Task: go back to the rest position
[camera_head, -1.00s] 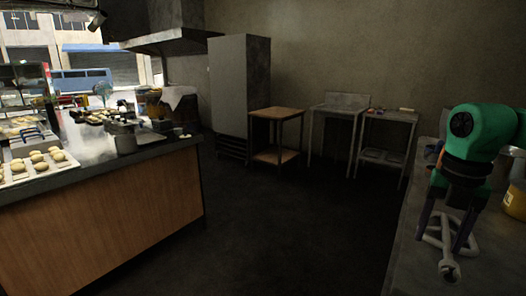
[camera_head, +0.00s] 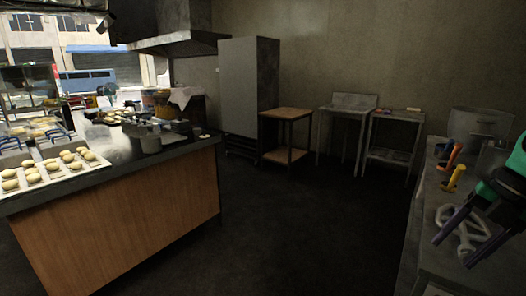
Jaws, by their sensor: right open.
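My right gripper (camera_head: 453,254), with green and black housing and dark purplish fingers, shows at the right edge over the counter. Its jaws are open with nothing held between them. A pale grey looped tool (camera_head: 467,228) lies on the right counter, just beyond the fingers and partly hidden by them. My left gripper is not in view.
The right counter (camera_head: 428,220) also carries an orange-handled thing (camera_head: 454,156), a yellow one (camera_head: 453,178) and a large metal pot (camera_head: 480,122). A wood-fronted counter (camera_head: 130,210) with a tray of buns (camera_head: 50,172) stands left. The dark floor between is clear.

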